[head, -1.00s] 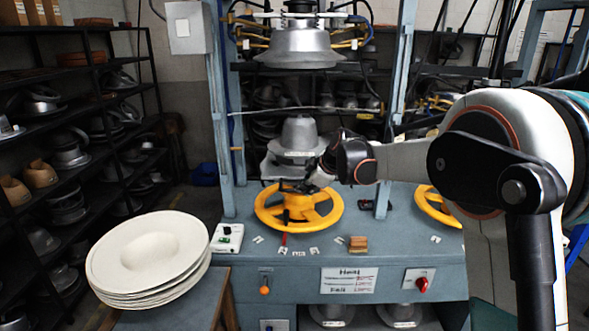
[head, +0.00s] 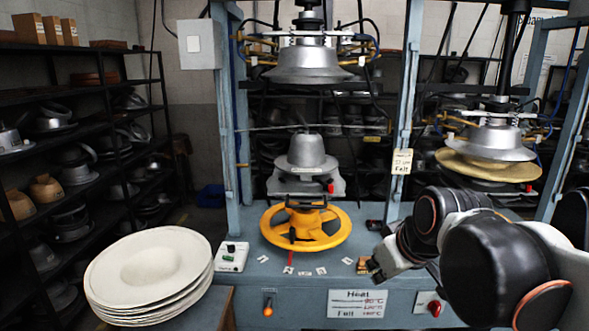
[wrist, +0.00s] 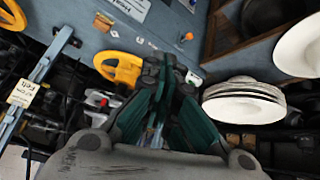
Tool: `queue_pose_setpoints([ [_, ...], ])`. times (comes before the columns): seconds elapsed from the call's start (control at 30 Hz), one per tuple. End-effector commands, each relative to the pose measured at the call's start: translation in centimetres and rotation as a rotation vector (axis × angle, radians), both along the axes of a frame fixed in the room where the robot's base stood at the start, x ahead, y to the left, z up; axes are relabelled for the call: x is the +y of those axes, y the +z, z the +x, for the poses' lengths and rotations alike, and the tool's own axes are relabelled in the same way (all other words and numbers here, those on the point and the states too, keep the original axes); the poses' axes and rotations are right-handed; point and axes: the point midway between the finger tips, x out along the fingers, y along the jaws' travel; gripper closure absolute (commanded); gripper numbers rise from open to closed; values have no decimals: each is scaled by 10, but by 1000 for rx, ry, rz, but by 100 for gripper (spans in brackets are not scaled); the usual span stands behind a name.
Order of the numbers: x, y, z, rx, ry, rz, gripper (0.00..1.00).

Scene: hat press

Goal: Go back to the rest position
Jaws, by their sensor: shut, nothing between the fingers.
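My gripper (head: 374,270) is in the head view at the right of the yellow handwheel, over the right part of the blue press bench (head: 300,275). It is small there, with my arm behind it at the right. In the wrist view my gripper (wrist: 168,65) points up the picture with its dark green fingers together and nothing between them. The yellow handwheel (head: 272,232) stands on the bench, apart from my gripper. It also shows in part in the wrist view (wrist: 118,72), just left of the fingertips.
A stack of white hat blanks (head: 148,268) stands at the front left. The hat press has an upper die (head: 300,68) raised above a lower die (head: 306,152). A second press (head: 490,150) holds a tan hat at the right. Shelves (head: 105,130) of moulds line the left wall.

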Motion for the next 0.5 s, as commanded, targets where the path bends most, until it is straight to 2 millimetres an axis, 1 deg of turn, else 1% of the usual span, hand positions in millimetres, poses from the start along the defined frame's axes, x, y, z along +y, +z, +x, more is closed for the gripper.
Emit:
queue_pose_setpoints([
  [0.03,-5,-10,-19,4,-39,12,100],
  [0.1,-11,-21,-41,8,-100,31,100],
  [0.2,-19,-40,-72,12,-185,59,100],
  [0.3,-26,-57,-98,13,-261,84,100],
  [0.4,-32,-72,-116,12,-319,104,100],
  [0.5,-35,-81,-127,11,-357,117,100],
])
